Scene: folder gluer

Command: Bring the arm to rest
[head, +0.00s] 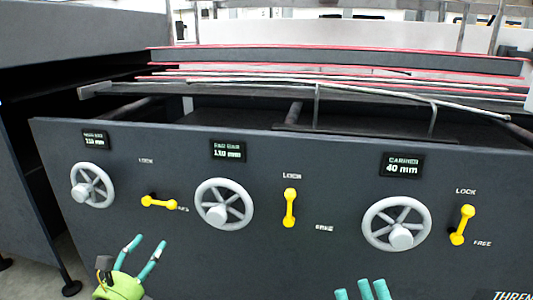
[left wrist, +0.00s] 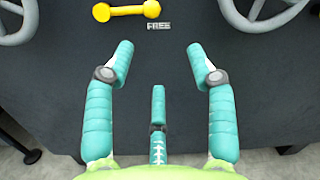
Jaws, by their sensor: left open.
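My left gripper (head: 149,241) is at the lower left of the head view, in front of the dark machine panel (head: 290,255). Its teal fingers are spread, with nothing between them. In the left wrist view the open left gripper (left wrist: 159,47) faces the panel, below a yellow lever (left wrist: 126,10) and the FREE label. The fingertips look apart from the lever. My right gripper (head: 363,289) shows only as teal fingertips at the bottom edge of the head view, below the right handwheel. The rest of it is out of frame, so its opening is unclear.
The panel carries three grey handwheels (head: 92,186), (head: 224,204), (head: 397,224) under displays reading 110, 110 and 40 mm. The left yellow lever (head: 159,202) lies sideways near FREE.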

